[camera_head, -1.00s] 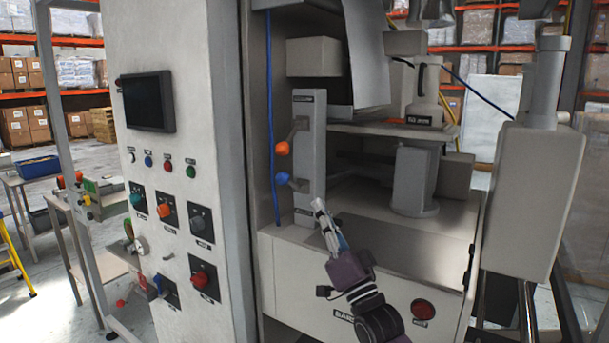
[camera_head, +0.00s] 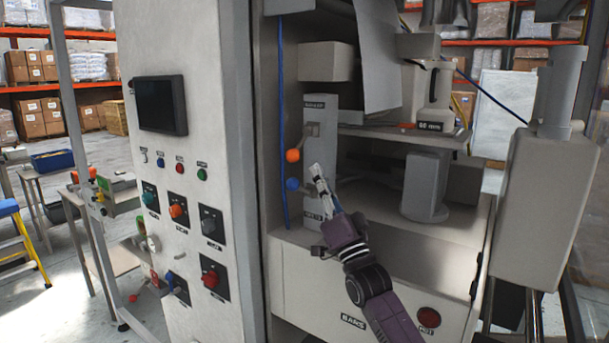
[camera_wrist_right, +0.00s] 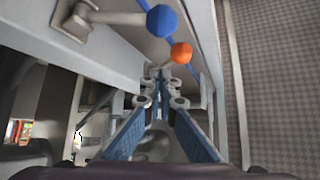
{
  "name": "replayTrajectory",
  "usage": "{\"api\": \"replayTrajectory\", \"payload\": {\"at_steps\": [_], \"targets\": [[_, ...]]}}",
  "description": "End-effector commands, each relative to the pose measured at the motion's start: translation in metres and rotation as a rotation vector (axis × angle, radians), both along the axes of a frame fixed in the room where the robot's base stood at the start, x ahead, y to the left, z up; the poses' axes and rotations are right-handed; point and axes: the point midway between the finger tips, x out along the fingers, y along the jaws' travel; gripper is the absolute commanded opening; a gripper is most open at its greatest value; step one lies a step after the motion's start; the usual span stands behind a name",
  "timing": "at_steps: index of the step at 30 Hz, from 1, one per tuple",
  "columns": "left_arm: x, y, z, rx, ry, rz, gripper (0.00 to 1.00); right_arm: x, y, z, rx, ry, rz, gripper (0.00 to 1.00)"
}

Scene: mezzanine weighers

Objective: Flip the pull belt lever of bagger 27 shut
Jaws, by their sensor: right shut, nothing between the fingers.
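A narrow grey lever plate (camera_head: 319,160) stands inside the machine's open bay. It carries a lever with an orange ball knob (camera_head: 293,155) above one with a blue ball knob (camera_head: 293,184). The labels are too small to read, so I cannot tell which is the pull belt lever. My right gripper (camera_head: 317,172) is shut and empty, pointing up in front of the plate, just right of the blue knob. In the right wrist view, the blue knob (camera_wrist_right: 162,20) and orange knob (camera_wrist_right: 181,53) lie beyond and above the fingers, apart from them. My left gripper is not in view.
The control cabinet (camera_head: 200,150) with a dark screen (camera_head: 160,105) and several knobs stands left of the bay. A blue cable (camera_head: 281,120) hangs beside the levers. A shelf (camera_head: 400,136) and grey post (camera_head: 424,185) stand to the right. A red button (camera_head: 429,317) is on the lower front.

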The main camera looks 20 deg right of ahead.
Motion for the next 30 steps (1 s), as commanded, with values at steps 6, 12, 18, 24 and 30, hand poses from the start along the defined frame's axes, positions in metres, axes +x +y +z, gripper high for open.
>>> {"api": "replayTrajectory", "payload": {"at_steps": [6,12,18,24,30], "targets": [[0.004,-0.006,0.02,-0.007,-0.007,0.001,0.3,0.017,0.015,-0.001,0.003,0.007,0.002,0.0],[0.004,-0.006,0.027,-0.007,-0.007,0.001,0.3,0.018,0.026,-0.016,0.001,0.002,0.001,0.0],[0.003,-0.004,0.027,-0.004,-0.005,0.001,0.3,0.018,0.028,-0.02,0.0,0.0,0.0,0.0],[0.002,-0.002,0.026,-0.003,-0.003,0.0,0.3,0.018,0.028,-0.02,0.0,0.001,-0.001,0.0],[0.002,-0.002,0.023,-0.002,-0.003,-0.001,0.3,0.017,0.029,-0.023,0.0,0.001,0.0,0.0]]}}
